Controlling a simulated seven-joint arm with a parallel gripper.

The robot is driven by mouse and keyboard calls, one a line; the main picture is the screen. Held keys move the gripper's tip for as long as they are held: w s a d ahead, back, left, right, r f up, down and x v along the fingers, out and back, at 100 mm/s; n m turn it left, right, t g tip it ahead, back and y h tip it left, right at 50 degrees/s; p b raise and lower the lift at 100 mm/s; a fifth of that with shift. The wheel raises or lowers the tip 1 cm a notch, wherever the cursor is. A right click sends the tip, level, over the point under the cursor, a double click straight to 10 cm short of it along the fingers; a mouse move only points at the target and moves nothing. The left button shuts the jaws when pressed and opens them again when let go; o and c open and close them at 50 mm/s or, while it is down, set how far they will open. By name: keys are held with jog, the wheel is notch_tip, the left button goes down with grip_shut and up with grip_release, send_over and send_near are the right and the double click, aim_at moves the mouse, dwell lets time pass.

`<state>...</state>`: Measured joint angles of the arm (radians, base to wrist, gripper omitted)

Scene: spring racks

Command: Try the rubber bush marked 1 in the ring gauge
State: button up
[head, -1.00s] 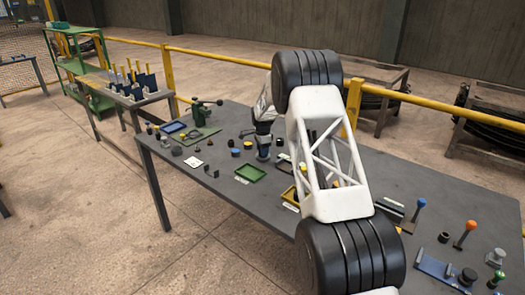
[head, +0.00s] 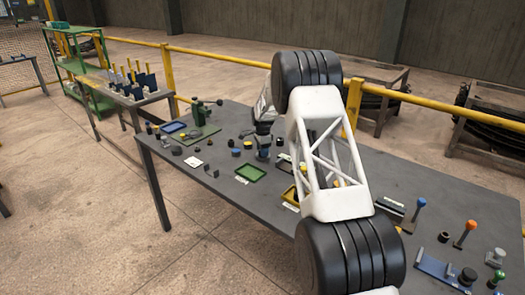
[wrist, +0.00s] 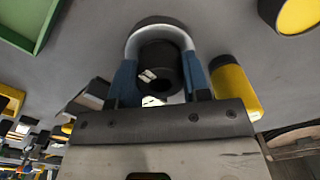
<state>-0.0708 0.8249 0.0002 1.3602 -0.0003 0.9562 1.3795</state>
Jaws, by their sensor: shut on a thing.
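My gripper (wrist: 160,88) has blue fingers, and they are shut on a black rubber bush (wrist: 158,62) with a dark bore and small white marks. I cannot read the marks as a 1. A pale grey curved rim (wrist: 132,42) arcs around the far side of the bush in the wrist view. I cannot tell if this is the ring gauge, or if the bush touches it. In the head view my gripper (head: 263,153) is over the middle of the table, small, with what it holds unclear.
A yellow cylinder (wrist: 235,85) stands right of the fingers in the wrist view. My arm hides the table's middle.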

jog(key=shift+f, duration=0.5)
dwell(0.7)
jog(key=o, duration=1)
jog(key=shift+r, duration=3.95)
jog(key=shift+r, duration=0.1)
